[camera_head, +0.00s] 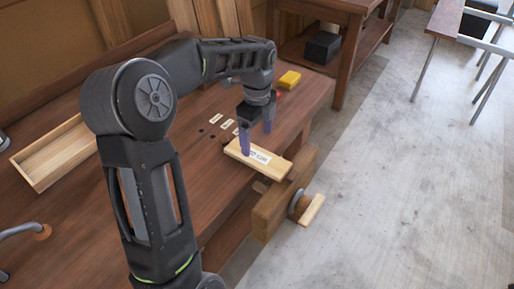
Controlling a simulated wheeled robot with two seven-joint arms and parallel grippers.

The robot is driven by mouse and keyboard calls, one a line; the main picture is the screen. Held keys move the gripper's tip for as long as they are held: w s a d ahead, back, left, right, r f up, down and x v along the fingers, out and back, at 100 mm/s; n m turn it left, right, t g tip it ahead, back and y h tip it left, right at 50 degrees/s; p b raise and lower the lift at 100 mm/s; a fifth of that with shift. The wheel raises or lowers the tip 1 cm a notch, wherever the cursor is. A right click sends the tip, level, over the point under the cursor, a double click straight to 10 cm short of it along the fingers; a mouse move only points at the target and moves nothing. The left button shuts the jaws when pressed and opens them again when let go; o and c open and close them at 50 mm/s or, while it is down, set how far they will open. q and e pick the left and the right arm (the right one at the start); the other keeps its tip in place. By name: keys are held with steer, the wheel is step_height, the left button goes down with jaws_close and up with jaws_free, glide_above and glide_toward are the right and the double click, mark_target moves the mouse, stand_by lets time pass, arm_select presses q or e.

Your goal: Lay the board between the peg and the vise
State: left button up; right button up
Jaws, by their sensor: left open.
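The pale wooden board (240,153) with a white printed label lies near the bench's front edge, its right end reaching toward the vise. The wooden vise (285,195) is fixed to the bench front, with a round screw and pale handle facing out. My left gripper (257,142) is open, pointing down with its bluish fingers at the board, one finger on the near side and one on the far side. Whether the fingers touch it I cannot tell. I cannot clearly make out the peg; small dark holes with white labels show beside the board's left end. My right gripper is not in view.
A second table (327,5) with a black box (322,47) stands behind.

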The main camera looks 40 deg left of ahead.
arm_select(q)
step_height(320, 180, up, 6)
steer(key=shift+f, duration=0.1)
steer(key=shift+c, duration=0.3)
stand_by(1.4)
